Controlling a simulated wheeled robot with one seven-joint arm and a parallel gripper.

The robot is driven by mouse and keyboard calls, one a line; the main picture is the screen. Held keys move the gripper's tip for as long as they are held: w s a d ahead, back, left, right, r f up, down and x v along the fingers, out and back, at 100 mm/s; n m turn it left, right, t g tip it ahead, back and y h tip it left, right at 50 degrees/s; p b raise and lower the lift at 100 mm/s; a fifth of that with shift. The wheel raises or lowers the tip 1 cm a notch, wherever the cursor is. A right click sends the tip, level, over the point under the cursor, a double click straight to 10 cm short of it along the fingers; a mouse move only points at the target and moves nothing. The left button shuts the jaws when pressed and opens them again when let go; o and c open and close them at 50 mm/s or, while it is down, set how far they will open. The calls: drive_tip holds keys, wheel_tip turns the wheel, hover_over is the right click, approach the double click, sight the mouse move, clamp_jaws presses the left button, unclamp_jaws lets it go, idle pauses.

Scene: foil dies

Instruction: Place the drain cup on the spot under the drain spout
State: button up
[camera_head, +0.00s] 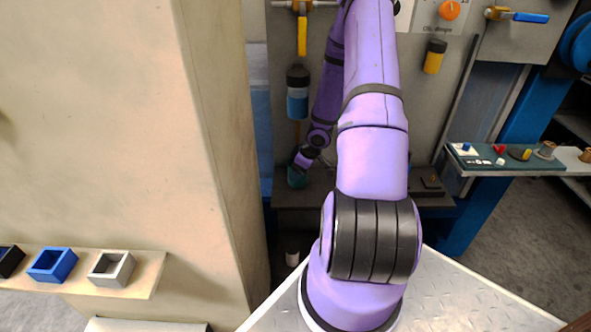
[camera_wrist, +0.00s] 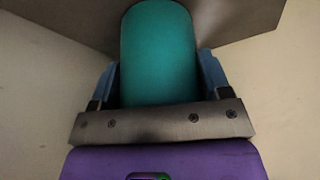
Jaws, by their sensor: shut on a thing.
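The teal drain cup (camera_wrist: 160,55) fills the space between the two blue-grey fingers of my gripper (camera_wrist: 160,75) in the wrist view. The gripper is shut on it. In the head view the cup (camera_head: 297,178) is small and partly hidden by my gripper (camera_head: 301,165). It is low in front of the back panel, just above or at a dark shelf (camera_head: 300,197); I cannot tell if they touch. A filter unit with a blue bowl (camera_head: 298,103) hangs on the panel above the cup. The spout and the spot beneath it are not clear.
A broad beige column (camera_head: 222,120) stands close at left. A ledge (camera_head: 150,272) there holds a blue square holder (camera_head: 52,264) and others. A green tray (camera_head: 500,168) with small parts juts out at right. A small pale object (camera_head: 292,258) is below the shelf.

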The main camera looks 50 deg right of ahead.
drive_tip(key=shift+f, duration=0.1)
drive_tip(key=o, duration=0.9)
drive_tip(key=shift+o, duration=0.2)
drive_tip(key=shift+r, duration=0.3)
drive_tip(key=s+d, duration=0.1)
drive_tip(key=s, duration=0.3)
drive_tip(key=s+d, duration=0.1)
drive_tip(key=s, duration=0.3)
drive_tip(key=s+d, duration=0.1)
drive_tip(key=s, duration=0.3)
drive_tip(key=shift+d+r, duration=0.35)
drive_tip(key=shift+d, duration=0.05)
